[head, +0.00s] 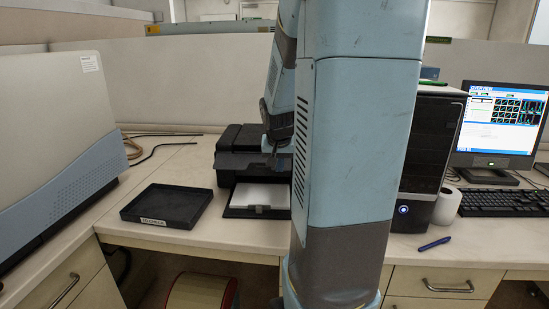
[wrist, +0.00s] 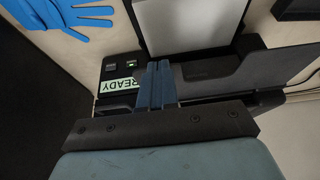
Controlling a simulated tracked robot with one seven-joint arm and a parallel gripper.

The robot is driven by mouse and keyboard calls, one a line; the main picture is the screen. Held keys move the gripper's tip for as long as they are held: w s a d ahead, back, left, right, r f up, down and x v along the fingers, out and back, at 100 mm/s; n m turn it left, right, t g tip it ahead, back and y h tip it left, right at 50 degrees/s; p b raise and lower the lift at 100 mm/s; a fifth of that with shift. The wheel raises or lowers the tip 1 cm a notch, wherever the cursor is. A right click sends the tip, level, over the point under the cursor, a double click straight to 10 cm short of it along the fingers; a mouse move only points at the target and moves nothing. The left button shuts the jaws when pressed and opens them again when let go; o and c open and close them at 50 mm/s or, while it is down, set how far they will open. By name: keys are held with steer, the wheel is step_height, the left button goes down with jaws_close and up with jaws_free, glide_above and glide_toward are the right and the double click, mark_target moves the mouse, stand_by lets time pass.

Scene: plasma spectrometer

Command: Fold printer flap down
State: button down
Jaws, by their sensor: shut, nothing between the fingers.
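The black printer (head: 240,140) stands on the bench, left of my arm in the head view. White paper (head: 262,194) lies in its tray at the front. A dark grey panel (wrist: 235,72), which looks like the flap, runs across the printer in the wrist view; I cannot tell its exact tilt. My arm hides the printer's right side.
A black labelled tray (head: 165,205) lies left of the printer. A black computer tower (head: 430,140) stands right of my arm. A blue glove (wrist: 62,18) lies near the printer. Cables (head: 160,145) run behind. Bare bench lies between the trays.

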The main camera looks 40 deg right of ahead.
steer(key=shift+s+a+f, duration=0.1)
steer(key=shift+f, duration=0.4)
steer(key=v, duration=1.4)
stand_by(0.6)
